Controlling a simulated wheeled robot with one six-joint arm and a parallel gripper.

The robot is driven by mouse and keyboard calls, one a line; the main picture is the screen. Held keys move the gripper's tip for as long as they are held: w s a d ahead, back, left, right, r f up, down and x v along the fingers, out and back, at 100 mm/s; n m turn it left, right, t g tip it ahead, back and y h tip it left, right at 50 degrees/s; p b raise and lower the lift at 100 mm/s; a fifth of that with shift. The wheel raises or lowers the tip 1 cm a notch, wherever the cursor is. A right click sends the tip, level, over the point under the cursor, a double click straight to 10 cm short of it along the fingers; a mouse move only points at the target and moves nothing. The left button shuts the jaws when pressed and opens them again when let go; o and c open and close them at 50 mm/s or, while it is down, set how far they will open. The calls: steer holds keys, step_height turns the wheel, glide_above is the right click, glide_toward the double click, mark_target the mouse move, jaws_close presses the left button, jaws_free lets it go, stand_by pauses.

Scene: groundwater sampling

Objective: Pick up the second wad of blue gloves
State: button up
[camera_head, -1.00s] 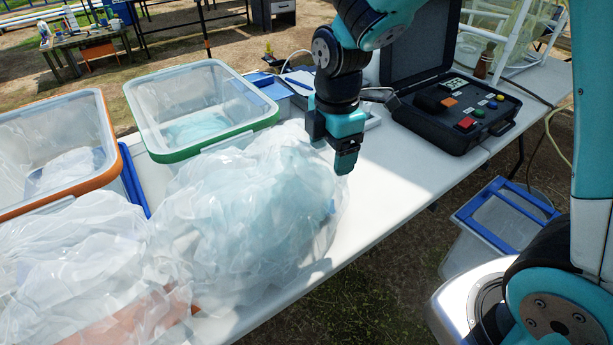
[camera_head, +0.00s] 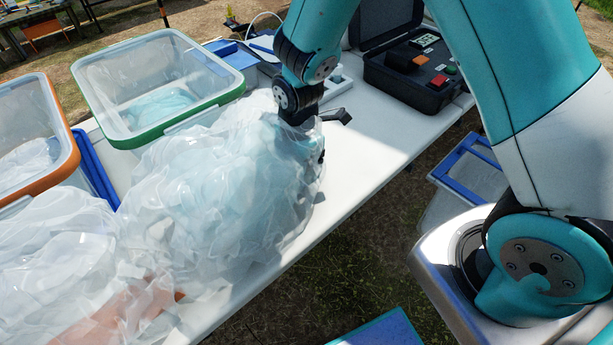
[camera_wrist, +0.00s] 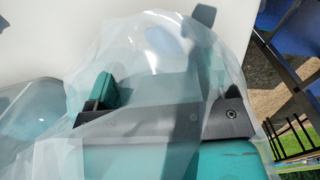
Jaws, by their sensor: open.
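A large clear plastic bag (camera_head: 215,190) bulges on the white table, with pale blue material showing through it. I cannot make out separate glove wads inside. My gripper (camera_wrist: 150,75) is at the bag's upper right side in the head view, its fingers mostly hidden behind the film. In the wrist view, film lies over the jaws, which stand apart, with no wad seen between them. A clear bin with a green rim (camera_head: 180,121) stands behind the bag, with a flat pale blue thing (camera_head: 160,104) at its bottom.
An orange-rimmed bin (camera_head: 66,150) and a second clear bag (camera_head: 50,235) with something orange inside are at left. An open black case (camera_head: 410,75) is at the back right. The table's front edge (camera_head: 285,262) runs close by the bag. A blue-rimmed bin (camera_head: 465,165) is below.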

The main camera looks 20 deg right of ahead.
mark_target(302, 174)
steer(key=f, duration=0.4)
steer(key=shift+s+d+f, duration=0.1)
steer(key=shift+d+f, duration=0.1)
steer(key=c, duration=1)
